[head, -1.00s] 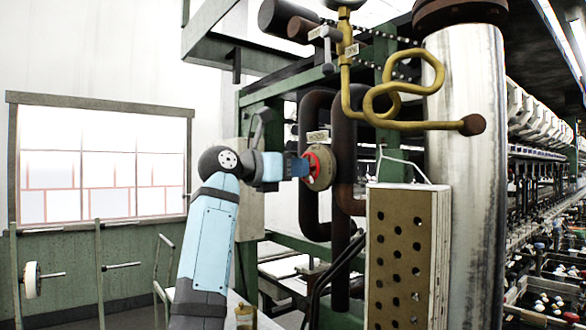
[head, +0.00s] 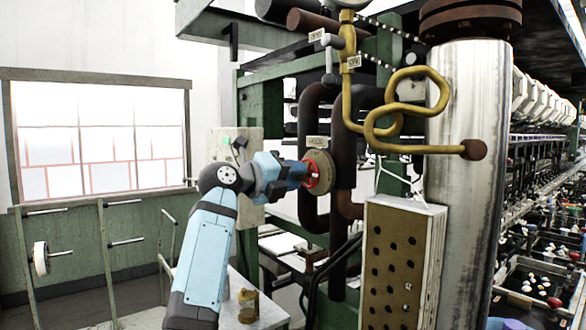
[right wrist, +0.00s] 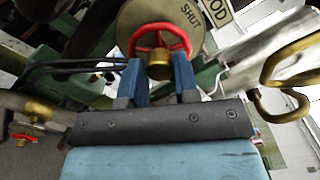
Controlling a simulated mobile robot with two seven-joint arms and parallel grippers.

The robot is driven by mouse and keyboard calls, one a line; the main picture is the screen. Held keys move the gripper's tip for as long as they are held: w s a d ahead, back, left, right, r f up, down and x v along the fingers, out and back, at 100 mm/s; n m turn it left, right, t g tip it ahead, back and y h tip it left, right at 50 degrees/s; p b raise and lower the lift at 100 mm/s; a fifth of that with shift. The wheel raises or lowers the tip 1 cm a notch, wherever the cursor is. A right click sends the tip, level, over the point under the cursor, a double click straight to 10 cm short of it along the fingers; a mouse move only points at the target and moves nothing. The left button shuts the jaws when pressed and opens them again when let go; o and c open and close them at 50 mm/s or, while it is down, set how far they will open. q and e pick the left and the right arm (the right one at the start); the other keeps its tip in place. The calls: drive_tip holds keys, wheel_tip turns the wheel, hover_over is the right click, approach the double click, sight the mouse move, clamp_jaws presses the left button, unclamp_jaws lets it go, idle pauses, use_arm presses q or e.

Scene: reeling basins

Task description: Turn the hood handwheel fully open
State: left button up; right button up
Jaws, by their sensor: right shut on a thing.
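The hood handwheel is a small red wheel (head: 312,174) in front of a round tan plate (head: 325,165) on the dark pipework, under a small label. In the right wrist view the red wheel (right wrist: 160,40) has a brass hub, and the plate (right wrist: 190,14) behind it reads "SHUT". My right gripper (head: 303,172) reaches it from the left. In the right wrist view its two blue fingers (right wrist: 160,75) stand on either side of the wheel's lower rim and hub, shut on the wheel. My left gripper is not in view.
A yellow coiled pipe (head: 405,110) and a large silver column (head: 468,180) stand right of the wheel. A perforated box (head: 400,265) is below them. A small table (head: 270,312) with a brass-coloured jar stands low beside my arm.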

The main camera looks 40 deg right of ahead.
drive_tip(key=o, duration=0.7)
drive_tip(key=shift+o, duration=0.4)
drive_tip(key=a+b, duration=0.1)
drive_tip(key=a, duration=0.6)
drive_tip(key=shift+w, duration=0.4)
